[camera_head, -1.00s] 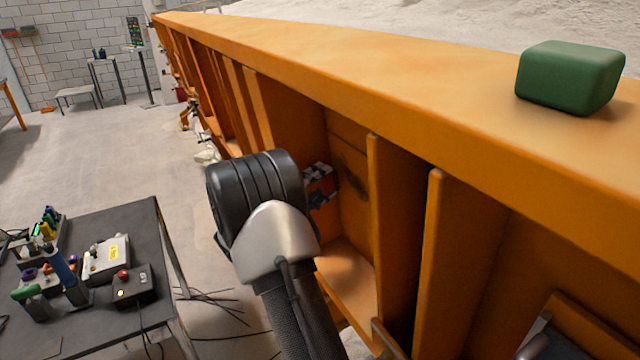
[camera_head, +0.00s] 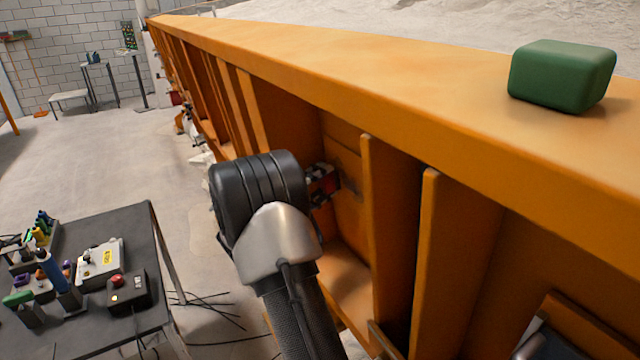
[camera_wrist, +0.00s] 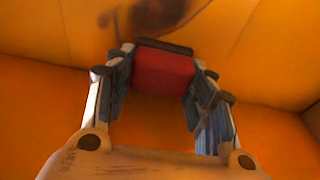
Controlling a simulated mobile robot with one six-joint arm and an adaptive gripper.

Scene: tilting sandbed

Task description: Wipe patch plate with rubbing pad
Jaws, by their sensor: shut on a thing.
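My gripper (camera_head: 322,184) is inside a bay of the orange sandbed side, beyond my dark wrist. In the wrist view, my gripper (camera_wrist: 158,82) is shut on a red rubbing pad (camera_wrist: 163,72) with a dark face along its far edge. The patch plate (camera_head: 350,215) is the orange panel at the back of the bay. A dark smear (camera_wrist: 165,14) lies on it just beyond the pad. The pad's dark face is at or very near the plate; I cannot tell whether it touches.
Upright orange ribs (camera_head: 382,230) flank the bay on the right. A green block (camera_head: 562,76) sits on the wide orange top ledge (camera_head: 400,85). A dark table (camera_head: 135,235) with tools and a control box (camera_head: 128,292) stands at left. Floor between is mostly clear.

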